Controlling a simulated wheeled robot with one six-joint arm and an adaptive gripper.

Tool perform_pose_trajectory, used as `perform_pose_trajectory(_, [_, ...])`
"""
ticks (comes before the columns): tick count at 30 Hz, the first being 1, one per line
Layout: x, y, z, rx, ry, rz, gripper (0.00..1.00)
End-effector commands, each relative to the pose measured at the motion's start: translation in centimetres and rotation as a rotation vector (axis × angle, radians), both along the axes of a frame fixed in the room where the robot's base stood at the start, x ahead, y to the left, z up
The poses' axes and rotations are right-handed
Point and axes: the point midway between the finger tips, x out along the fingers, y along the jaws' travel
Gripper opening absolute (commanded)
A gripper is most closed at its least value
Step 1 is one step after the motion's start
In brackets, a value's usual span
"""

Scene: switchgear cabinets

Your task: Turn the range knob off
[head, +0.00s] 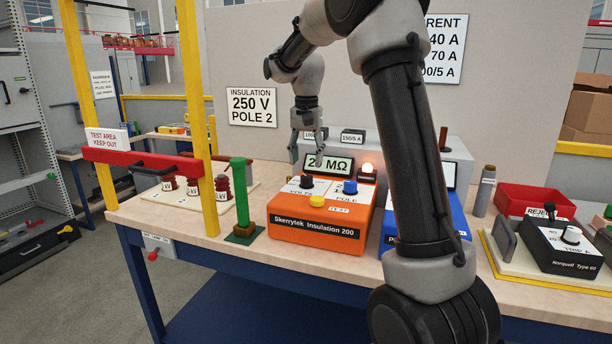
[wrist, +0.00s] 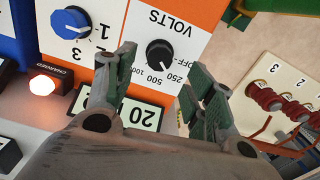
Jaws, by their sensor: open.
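The orange insulation tester (head: 318,232) stands on the bench, with a display reading in MΩ. Its black VOLTS range knob (head: 307,181) is on the left of the top panel. In the wrist view, upside down, the black knob (wrist: 159,53) has OFF, 250 and 500 marks around it. I cannot tell surely which mark it points to. My gripper (head: 306,155) hangs above the display, behind the knob. In the wrist view my gripper (wrist: 162,68) is open and empty, with the knob showing between and beyond its fingertips, not held.
A blue POLE knob (head: 350,186) and yellow TEST button (head: 317,201) sit near the range knob. A lit lamp (head: 367,168) stands behind. A blue unit (head: 455,222) is to the right. A green post (head: 239,190) and yellow frame (head: 201,120) are left.

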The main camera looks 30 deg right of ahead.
Motion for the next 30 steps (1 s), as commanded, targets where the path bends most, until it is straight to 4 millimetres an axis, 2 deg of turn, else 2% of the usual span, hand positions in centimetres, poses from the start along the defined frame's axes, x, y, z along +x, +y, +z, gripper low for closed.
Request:
perform_pose_trajectory(3, [-0.1, 0.0, -2.3, 0.000, 0.005, 0.001, 0.54])
perform_pose_trajectory(9, [-0.1, 0.0, -5.0, 0.001, 0.003, 0.001, 0.54])
perform_pose_trajectory(13, [-0.1, 0.0, -5.8, 0.002, 0.002, 0.002, 0.54])
perform_pose_trajectory(20, [-0.1, 0.0, -5.9, 0.002, 0.001, 0.002, 0.54])
perform_pose_trajectory(23, [-0.1, 0.0, -5.9, 0.001, 0.002, 0.002, 0.40])
perform_pose_trajectory(28, [-0.1, 0.0, -5.8, 0.001, 0.002, 0.002, 0.09])
perform_pose_trajectory(30, [-0.1, 0.0, -5.8, 0.002, 0.001, 0.002, 0.09])
